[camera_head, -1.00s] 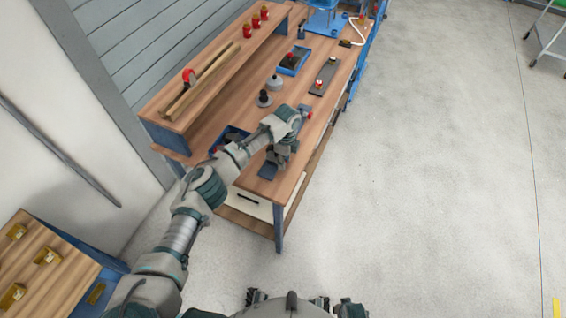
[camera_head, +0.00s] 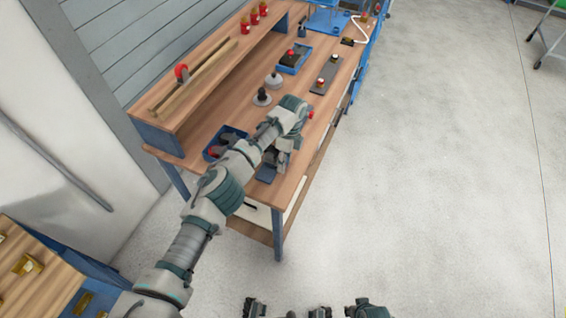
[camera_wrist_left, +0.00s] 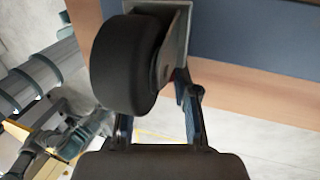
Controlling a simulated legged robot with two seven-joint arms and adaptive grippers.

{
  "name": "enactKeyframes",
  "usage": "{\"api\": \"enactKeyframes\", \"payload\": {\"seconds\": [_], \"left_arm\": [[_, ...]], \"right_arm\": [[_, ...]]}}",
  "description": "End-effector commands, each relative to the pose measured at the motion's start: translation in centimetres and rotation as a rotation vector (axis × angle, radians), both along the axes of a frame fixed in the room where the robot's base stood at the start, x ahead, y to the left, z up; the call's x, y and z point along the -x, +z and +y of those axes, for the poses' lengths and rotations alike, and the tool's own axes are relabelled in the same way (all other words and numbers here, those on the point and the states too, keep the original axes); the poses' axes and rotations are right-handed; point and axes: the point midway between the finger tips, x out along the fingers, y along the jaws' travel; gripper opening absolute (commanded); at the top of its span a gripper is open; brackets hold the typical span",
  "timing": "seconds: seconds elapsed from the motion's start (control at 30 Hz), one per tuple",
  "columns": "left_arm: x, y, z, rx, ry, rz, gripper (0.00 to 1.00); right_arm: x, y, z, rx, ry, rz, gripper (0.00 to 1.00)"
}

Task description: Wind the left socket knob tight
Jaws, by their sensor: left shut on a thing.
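My left arm reaches over the near end of the workbench. The left gripper (camera_head: 277,160) is there in the head view, partly hidden by my own wrist. The exact finger contact is hidden behind the knob. The knob cannot be made out in the head view.
The wooden workbench (camera_head: 228,120) carries a blue tray (camera_head: 294,60), a dark plate with small knobs (camera_head: 326,76), grey round-based pieces (camera_head: 262,97) and a blue bin (camera_head: 212,152). A raised shelf (camera_head: 150,125) runs along its back.

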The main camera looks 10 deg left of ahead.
Motion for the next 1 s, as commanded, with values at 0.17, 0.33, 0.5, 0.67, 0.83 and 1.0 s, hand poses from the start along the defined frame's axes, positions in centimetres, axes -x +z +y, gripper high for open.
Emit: {"api": "enactKeyframes", "payload": {"seconds": [0.17, 0.33, 0.5, 0.67, 0.83, 1.0], "left_arm": [[0.1, 0.0, -0.5, 0.011, -0.007, -0.003, 0.0], [0.0, 0.1, -0.5, 0.011, -0.007, -0.004, 0.36], [0.0, 0.1, -0.3, 0.007, -0.004, -0.004, 0.55], [0.0, 0.1, -0.1, 0.006, -0.002, -0.003, 0.55], [-0.1, 1.2, 0.0, 0.007, -0.002, -0.005, 0.55], [-0.2, 4.5, -0.2, 0.007, -0.003, -0.006, 0.55]], "right_arm": [[0.0, 0.0, 0.0, 0.001, 0.0, 0.0, 0.4], [-0.2, 0.0, 0.1, 0.002, 0.0, 0.001, 0.4], [-0.2, 0.0, 0.1, 0.002, 0.0, 0.0, 0.4], [-0.1, 0.0, 0.1, 0.002, 0.0, 0.001, 0.4], [0.1, 0.0, 0.2, 0.002, 0.0, 0.002, 0.4], [0.1, 0.1, 0.1, 0.002, 0.0, 0.001, 0.4]]}}
